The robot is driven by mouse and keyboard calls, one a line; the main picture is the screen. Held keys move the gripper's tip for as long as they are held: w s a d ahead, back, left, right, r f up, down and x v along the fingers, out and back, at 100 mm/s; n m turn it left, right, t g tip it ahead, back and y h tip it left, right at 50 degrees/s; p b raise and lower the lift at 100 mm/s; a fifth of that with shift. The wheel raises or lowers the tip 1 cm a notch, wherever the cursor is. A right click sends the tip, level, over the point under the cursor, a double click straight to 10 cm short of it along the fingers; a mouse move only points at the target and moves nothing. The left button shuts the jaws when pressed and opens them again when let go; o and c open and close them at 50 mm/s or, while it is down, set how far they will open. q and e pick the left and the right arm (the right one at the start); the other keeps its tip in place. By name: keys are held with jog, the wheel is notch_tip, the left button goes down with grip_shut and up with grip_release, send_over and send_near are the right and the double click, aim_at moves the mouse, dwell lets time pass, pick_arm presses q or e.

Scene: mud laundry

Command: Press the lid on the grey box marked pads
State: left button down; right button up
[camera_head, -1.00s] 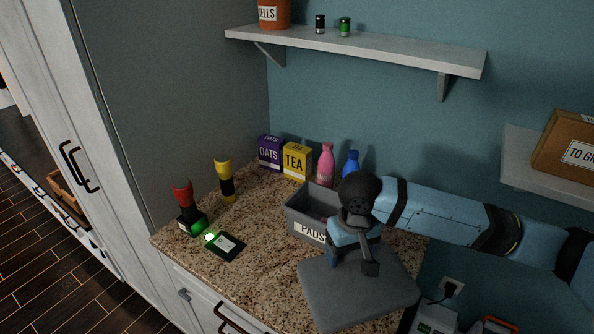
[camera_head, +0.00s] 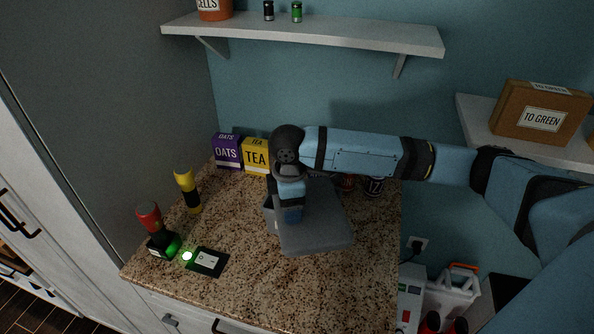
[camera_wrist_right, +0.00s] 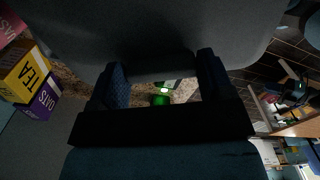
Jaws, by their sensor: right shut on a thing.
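The grey lid (camera_head: 318,232) is a flat slab held in my right gripper (camera_head: 292,213). It hangs over the grey box (camera_head: 269,214), of which only a strip at the left shows; the marked label is mostly hidden. I cannot tell whether the lid touches the rim. In the right wrist view the lid (camera_wrist_right: 160,35) fills the top, and my right gripper's two fingers (camera_wrist_right: 163,85) reach to its edge. My left gripper is not in view.
A purple oats box (camera_head: 228,152), a yellow tea box (camera_head: 256,156) and a can (camera_head: 374,187) stand behind. A yellow-black torch (camera_head: 187,190), a red-topped device (camera_head: 156,232) and a dark card (camera_head: 207,262) are at left. The counter's front is clear. A shelf (camera_head: 310,33) hangs above.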

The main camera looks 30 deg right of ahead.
jog(key=w+d+n, duration=0.1)
jog(key=n, duration=0.2)
jog(key=w+d+r+n+p, duration=0.1)
jog(key=n, duration=0.2)
jog(key=d+r+n, duration=0.1)
jog(key=n, duration=0.1)
jog(key=shift+w+d+r+n+p, duration=0.1)
jog(key=shift+w+d+n+p, duration=0.15)
jog(key=shift+w+n+p, duration=0.15)
jog(key=n, duration=0.1)
jog(key=d+n, duration=0.1)
jog(key=w+n, duration=0.1)
jog(key=shift+d+r+n, duration=0.15)
jog(key=shift+r+n, duration=0.1)
jog(key=shift+n, duration=0.15)
notch_tip(320, 180, down, 2)
jog(key=shift+f+b, duration=0.2)
jog(key=shift+b, duration=1)
notch_tip(320, 180, down, 2)
jog(key=b, duration=0.2)
jog(key=shift+b, duration=0.4)
jog(key=shift+f+p, duration=0.15)
jog(key=shift+p, duration=0.15)
jog(key=shift+f, duration=0.6)
jog(key=shift+p, duration=0.7)
